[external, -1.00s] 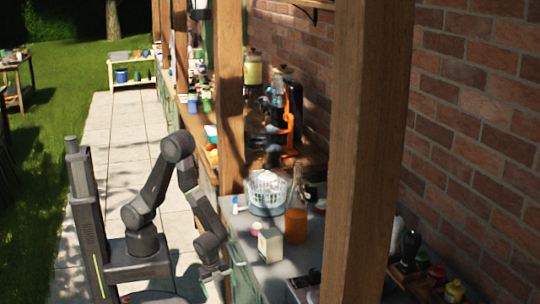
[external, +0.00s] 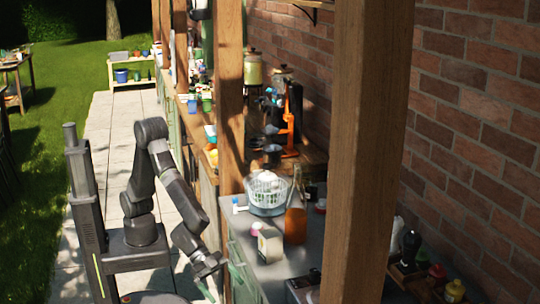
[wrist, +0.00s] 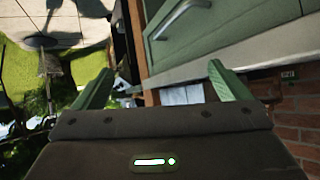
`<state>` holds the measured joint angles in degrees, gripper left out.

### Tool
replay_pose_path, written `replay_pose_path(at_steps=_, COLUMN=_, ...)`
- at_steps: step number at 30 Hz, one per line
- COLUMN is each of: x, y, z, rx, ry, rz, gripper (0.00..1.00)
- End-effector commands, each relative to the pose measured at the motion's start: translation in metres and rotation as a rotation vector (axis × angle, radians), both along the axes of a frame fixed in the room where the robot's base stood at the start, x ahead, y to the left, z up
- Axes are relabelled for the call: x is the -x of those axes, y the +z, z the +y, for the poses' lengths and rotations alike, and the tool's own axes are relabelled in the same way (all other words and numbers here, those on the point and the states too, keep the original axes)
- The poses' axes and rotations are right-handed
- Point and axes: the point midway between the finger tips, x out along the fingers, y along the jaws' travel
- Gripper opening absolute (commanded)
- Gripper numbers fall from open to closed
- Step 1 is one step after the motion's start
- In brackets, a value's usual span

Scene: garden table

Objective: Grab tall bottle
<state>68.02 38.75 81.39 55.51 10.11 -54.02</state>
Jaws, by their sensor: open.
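A tall glass bottle (external: 296,222) with orange-amber contents and a narrow clear neck stands upright on the grey counter in the external view. My gripper (external: 212,277) is at the counter's front edge, lower left of the bottle and apart from it. In the wrist view my gripper (wrist: 165,92) shows two green fingers spread wide with nothing between them. The bottle cannot be made out in the wrist view.
A carton (external: 270,243) stands just left of the bottle, and a white basket-like container (external: 267,192) stands behind it. A wooden post (external: 365,150) rises at the right. Green cabinet fronts (wrist: 215,35) lie close to my gripper.

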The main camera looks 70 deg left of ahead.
Motion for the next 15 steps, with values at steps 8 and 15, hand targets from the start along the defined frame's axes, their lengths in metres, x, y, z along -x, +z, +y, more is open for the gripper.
replay_pose_path(at_steps=8, x=-0.069, y=0.149, z=0.039, rx=0.551, ry=0.05, rz=0.061, gripper=0.96)
replay_pose_path(at_steps=15, x=-0.162, y=0.205, z=0.151, rx=0.837, ry=0.23, rz=-0.104, gripper=0.96)
